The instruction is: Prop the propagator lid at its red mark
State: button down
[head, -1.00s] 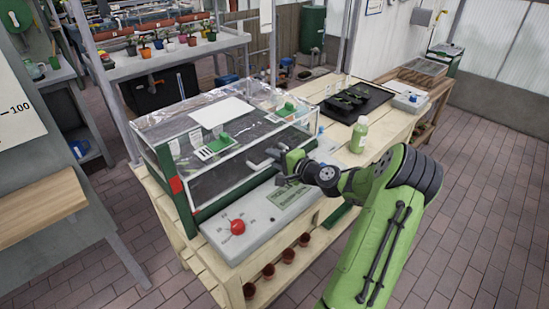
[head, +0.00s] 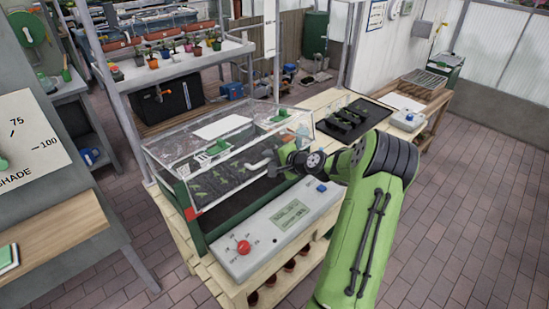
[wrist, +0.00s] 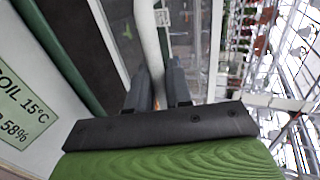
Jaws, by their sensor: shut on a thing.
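The propagator is a green-walled box with a dark inside; its wall (head: 192,236) shows at the left. Its clear lid (head: 160,160) is tilted up at the front, with a dark gap below its front edge. The red mark (head: 192,214) is at the box's left front corner. My gripper (head: 276,164) is shut on the pale lid handle (head: 257,165) at the lid's front. In the wrist view the handle (wrist: 148,45) runs between the two dark fingers (wrist: 155,95).
The control panel (head: 270,232) with a red knob (head: 243,247) lies in front of the box. A black tray (head: 352,122) and a grey device (head: 408,121) stand on the bench at right. A potted-plant shelf (head: 180,70) stands behind. The floor at right is clear.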

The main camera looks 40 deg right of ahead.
aim_at(261, 144)
jog(key=r, duration=0.1)
jog(key=w+r+p, duration=0.1)
jog(key=r, duration=0.1)
jog(key=w+r+p, duration=0.1)
jog(key=shift+w+r, duration=0.1)
jog(key=shift+r, duration=0.1)
jog(key=shift+f, duration=0.1)
jog(key=c, duration=1.2)
grip_release()
jog(key=v, duration=1.6)
